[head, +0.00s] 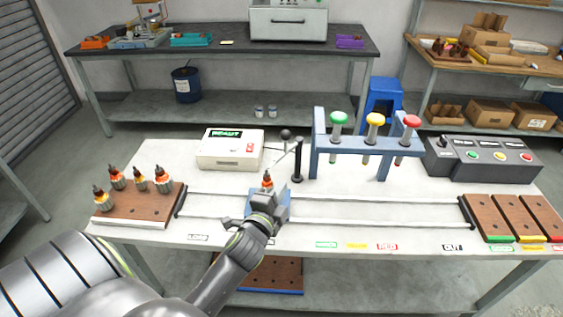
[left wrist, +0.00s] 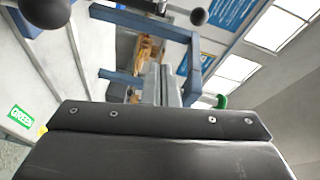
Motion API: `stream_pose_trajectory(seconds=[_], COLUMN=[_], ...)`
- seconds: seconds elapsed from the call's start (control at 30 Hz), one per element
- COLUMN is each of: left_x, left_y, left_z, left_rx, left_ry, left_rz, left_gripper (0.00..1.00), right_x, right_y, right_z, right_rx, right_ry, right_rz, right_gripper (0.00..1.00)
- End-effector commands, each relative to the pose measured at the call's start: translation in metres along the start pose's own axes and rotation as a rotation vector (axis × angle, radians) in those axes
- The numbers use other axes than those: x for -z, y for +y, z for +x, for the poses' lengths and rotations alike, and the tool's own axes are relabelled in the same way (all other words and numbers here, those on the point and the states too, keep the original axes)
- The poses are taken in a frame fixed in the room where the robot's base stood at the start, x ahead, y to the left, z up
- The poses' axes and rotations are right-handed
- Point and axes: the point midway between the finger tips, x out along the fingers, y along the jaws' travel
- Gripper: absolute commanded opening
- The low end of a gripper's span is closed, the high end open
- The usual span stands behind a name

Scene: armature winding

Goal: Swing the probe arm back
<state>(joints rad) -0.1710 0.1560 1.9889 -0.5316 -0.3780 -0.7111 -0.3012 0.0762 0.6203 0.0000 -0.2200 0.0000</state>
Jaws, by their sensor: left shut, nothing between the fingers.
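The probe arm (head: 288,153) is a thin bar on a black upright post (head: 297,165), with a black ball knob (head: 285,134) near its top. It slants down to the left from the post, toward an armature (head: 267,181) with an orange top on the blue carriage (head: 283,196). I cannot tell whether its tip touches the armature. My left gripper (head: 266,200) is shut and empty in front of the armature, partly hiding it and the carriage.
A white tester box (head: 230,150) stands behind. A blue rack (head: 350,142) with green, yellow and red-topped stamps is to the right. Several armatures stand on a wooden tray (head: 140,212) at left. Rails (head: 380,199) cross the table, with wooden bins (head: 490,220) at right.

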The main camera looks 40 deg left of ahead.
Motion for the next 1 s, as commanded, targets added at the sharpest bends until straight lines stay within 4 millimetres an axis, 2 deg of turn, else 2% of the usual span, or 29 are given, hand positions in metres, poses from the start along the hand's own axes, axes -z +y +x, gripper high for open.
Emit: stream_pose_trajectory(seconds=[0.17,0.27,0.77,1.0], left_x=[0.0,0.0,0.0,-0.032], left_y=[0.0,-0.001,-0.001,0.0], left_z=[0.003,0.012,0.101,0.108], left_rx=[0.0,0.001,0.001,0.0], left_ry=[0.0,0.002,0.0,0.0], left_rz=[0.0,0.001,0.002,0.003], left_gripper=[0.0,0.0,0.0,0.0], right_x=[0.0,0.001,0.002,0.003], right_y=[0.006,0.007,0.005,0.001], right_z=[0.0,-0.002,-0.008,-0.009], right_rx=[-0.007,-0.008,-0.005,0.0], right_ry=[0.0,0.0,0.001,0.002], right_rz=[-0.003,-0.003,-0.002,-0.001], right_gripper=[0.36,0.36,0.36,0.36])
